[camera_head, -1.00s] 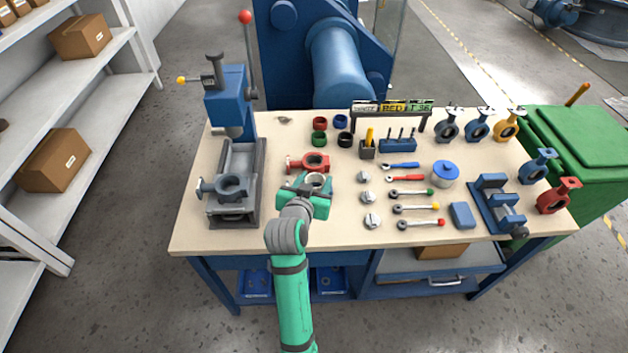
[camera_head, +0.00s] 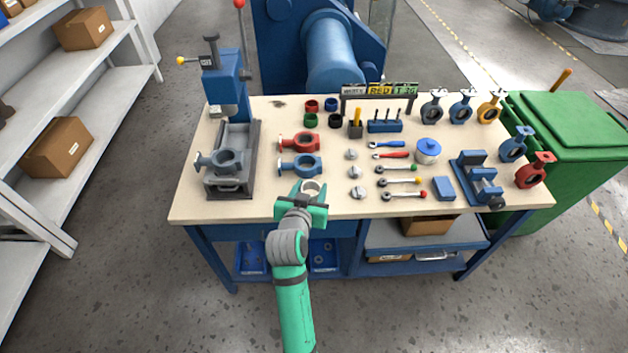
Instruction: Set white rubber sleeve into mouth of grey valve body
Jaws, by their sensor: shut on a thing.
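The white rubber sleeve (camera_head: 313,186) is a pale ring held between the fingers of my gripper (camera_head: 311,194), near the table's front edge. My gripper is shut on it, and the gripper body hides its near side. The grey valve body (camera_head: 226,161) lies flat, with its round mouth facing up, on the bed of the blue press (camera_head: 229,90) at the left of the table. My gripper is to the right of the valve body and nearer to me, clear of it.
A red valve body (camera_head: 304,143) and a blue one (camera_head: 305,165) lie between the press and the tools. Wrenches, round metal parts and a vise (camera_head: 478,180) fill the right side. Bare tabletop (camera_head: 262,205) lies left of my gripper.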

